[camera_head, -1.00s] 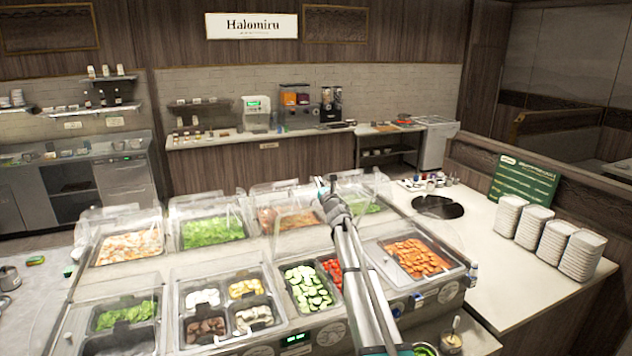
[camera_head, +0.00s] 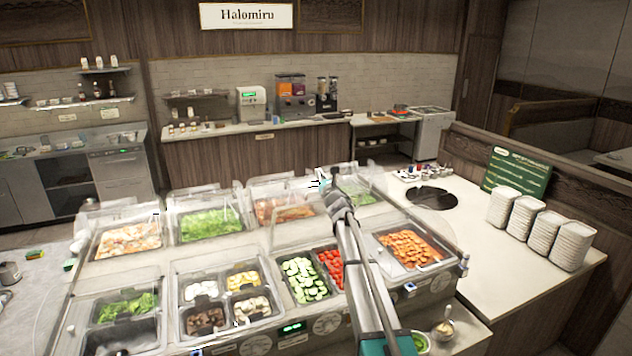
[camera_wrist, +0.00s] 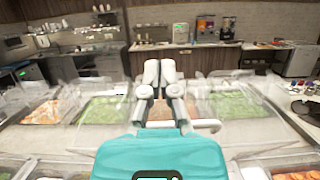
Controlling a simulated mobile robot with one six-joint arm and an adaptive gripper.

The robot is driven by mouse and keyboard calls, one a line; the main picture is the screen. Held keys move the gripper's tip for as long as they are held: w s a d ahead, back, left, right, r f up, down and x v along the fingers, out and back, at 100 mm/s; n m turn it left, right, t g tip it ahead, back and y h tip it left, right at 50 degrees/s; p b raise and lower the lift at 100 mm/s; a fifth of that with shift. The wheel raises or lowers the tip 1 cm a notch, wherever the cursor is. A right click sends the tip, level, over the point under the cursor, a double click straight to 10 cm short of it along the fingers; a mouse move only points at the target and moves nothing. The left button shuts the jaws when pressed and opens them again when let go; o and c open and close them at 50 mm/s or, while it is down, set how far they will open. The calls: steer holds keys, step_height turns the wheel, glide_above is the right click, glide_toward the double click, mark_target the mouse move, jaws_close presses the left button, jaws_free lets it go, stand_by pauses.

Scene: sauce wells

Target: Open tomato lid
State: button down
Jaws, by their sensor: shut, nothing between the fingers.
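The red tomatoes (camera_head: 332,268) lie in a narrow well to the right of the sliced cucumbers (camera_head: 305,280), in the front row of the counter. My arm crosses the right side of this well in the head view and hides part of it. I cannot make out clearly how the clear tomato lid sits. My gripper (camera_head: 322,182) is beyond the tomato well, above the back row of wells. In the wrist view its two grey fingers (camera_wrist: 159,72) are together with nothing between them, with clear lids behind.
Clear lids stand over several wells, including the carrot well (camera_head: 412,250) to the right of my arm. Stacked white dishes (camera_head: 540,228) and a green menu board (camera_head: 517,172) are at the right. The white side counter (camera_head: 490,270) has free room.

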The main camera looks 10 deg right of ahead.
mark_target(309, 194)
steer(key=s+a+f+n+h+b, duration=0.2)
steer(key=s+f+n+b, duration=0.4)
steer(key=n, duration=1)
steer(key=s+a+f+n+h+b, duration=0.2)
steer(key=s+f+n+b, duration=0.4)
steer(key=n, duration=1)
step_height(309, 194, down, 2)
steer(key=shift+s+a+f+h+b, duration=0.1)
steer(key=shift+s+a+h+b, duration=0.2)
steer(key=shift+h+b, duration=0.4)
steer(key=shift+w, duration=0.15)
steer(key=p+x, duration=0.4)
steer(key=x, duration=1)
steer(key=shift+d, duration=0.1)
